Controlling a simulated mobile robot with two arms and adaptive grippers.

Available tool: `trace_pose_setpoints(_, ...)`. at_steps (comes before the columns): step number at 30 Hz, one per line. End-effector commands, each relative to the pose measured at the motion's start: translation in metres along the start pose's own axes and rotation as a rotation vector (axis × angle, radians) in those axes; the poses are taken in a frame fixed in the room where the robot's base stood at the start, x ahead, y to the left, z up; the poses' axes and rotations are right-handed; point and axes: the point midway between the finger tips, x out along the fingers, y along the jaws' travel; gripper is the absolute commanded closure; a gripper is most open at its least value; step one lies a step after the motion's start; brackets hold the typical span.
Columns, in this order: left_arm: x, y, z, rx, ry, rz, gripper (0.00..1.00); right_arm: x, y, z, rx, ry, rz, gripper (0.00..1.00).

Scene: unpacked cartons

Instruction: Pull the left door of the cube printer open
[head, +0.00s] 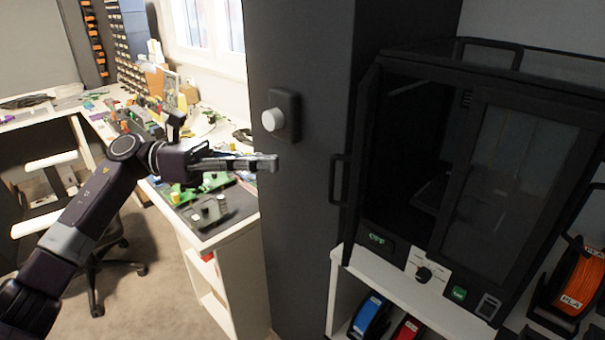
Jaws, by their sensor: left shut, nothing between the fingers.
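The cube printer (392,243) is a black box with a top handle, on a white shelf at the right. Its left door (362,150) stands swung out, seen almost edge-on, with its black bar handle (338,180) facing left. The dark inside shows through the left half of the opening. The right door (510,180), with a grey pane, looks shut. My left gripper (272,163) is shut and empty, pointing right in front of the tall grey cabinet, to the left of the door handle and apart from it. My right gripper is not in view.
The tall dark grey cabinet (305,240) with a white round knob (272,120) stands left of the printer. A cluttered workbench (215,240) and an office chair (95,240) are at the left. Blue (369,316), red and orange spools (580,275) sit around the printer's shelf.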

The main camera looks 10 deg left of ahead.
Motion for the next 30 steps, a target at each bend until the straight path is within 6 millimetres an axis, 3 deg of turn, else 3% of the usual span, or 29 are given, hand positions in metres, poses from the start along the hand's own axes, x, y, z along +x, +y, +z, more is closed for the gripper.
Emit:
trace_pose_setpoints(1, -0.001, -0.003, -0.002, -0.094, -0.013, 0.037, 1.0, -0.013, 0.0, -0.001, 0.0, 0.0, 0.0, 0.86)
trace_pose_setpoints(8, 0.0, -0.018, -0.021, -0.577, -0.128, 0.203, 1.0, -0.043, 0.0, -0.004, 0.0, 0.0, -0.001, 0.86)
trace_pose_setpoints(18, 0.017, -0.064, -0.04, -1.197, -0.318, 0.328, 1.0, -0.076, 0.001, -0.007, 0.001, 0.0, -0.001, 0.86)
trace_pose_setpoints(24, 0.022, -0.075, -0.043, -1.335, -0.371, 0.342, 1.0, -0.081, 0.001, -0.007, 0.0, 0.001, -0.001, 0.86)
trace_pose_setpoints(30, 0.03, -0.071, -0.04, -1.344, -0.379, 0.34, 1.0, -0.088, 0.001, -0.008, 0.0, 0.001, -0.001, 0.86)
